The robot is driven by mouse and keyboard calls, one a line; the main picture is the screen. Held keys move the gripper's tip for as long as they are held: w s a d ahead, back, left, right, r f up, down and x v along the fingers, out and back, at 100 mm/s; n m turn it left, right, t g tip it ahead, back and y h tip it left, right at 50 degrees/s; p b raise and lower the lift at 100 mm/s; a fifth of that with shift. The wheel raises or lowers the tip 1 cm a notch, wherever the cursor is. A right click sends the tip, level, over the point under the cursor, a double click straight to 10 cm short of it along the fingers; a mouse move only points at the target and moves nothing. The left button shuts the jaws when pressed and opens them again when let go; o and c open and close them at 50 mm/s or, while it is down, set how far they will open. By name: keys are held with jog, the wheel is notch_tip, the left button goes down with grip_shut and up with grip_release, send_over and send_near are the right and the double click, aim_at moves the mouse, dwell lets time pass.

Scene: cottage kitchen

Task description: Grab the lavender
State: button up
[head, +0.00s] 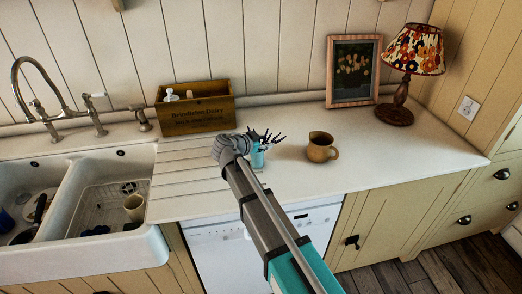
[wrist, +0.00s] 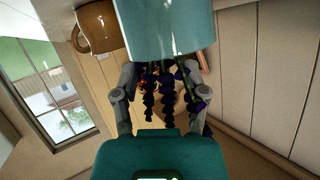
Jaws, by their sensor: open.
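The lavender (head: 270,137) is a bunch of dark purple sprigs in a small light-blue vase (head: 258,159) on the white worktop. My gripper (head: 240,147) is at the vase from the left and partly hides it. In the wrist view, my gripper (wrist: 160,97) is open, with one grey finger on each side. Several lavender sprigs (wrist: 165,92) show between and near the fingers, and the teal vase (wrist: 168,28) is beyond them. I cannot tell whether the fingers touch the sprigs.
A brown mug (head: 321,148) stands just right of the vase. A wooden box (head: 195,113) stands behind to the left, beside the sink (head: 158,222). A framed picture (head: 353,72) and a lamp (head: 411,62) are at the back right. The worktop right of the mug is clear.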

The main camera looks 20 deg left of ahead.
grip_shut()
jog(key=shift+r, duration=0.1)
dwell(0.4)
notch_tip(320, 180, up, 10)
jog(key=p, duration=1)
dwell(0.6)
